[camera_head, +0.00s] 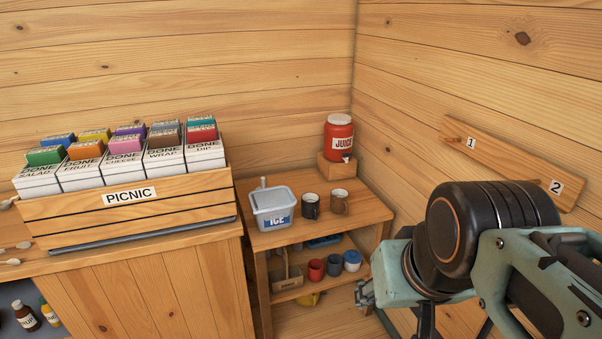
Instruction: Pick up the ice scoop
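A pale grey tub labelled ICE (273,222) stands on the small wooden side table. A thin light handle (263,183) sticks up at its back left edge; it looks like the ice scoop's handle, and the rest of it is hidden. My arm fills the lower right of the view. A small grey metal part at its left, which looks like my gripper (365,294), is in front of the side table's right side, to the right of and below the tub. Its fingers are too small and too hidden to tell open from shut.
A dark mug (311,206) and a brown mug (340,201) stand right of the tub. A red JUICE jar (338,137) sits on a wooden block behind. A PICNIC crate (60,222) of cards stands left. A peg board (512,162) hangs on the right wall.

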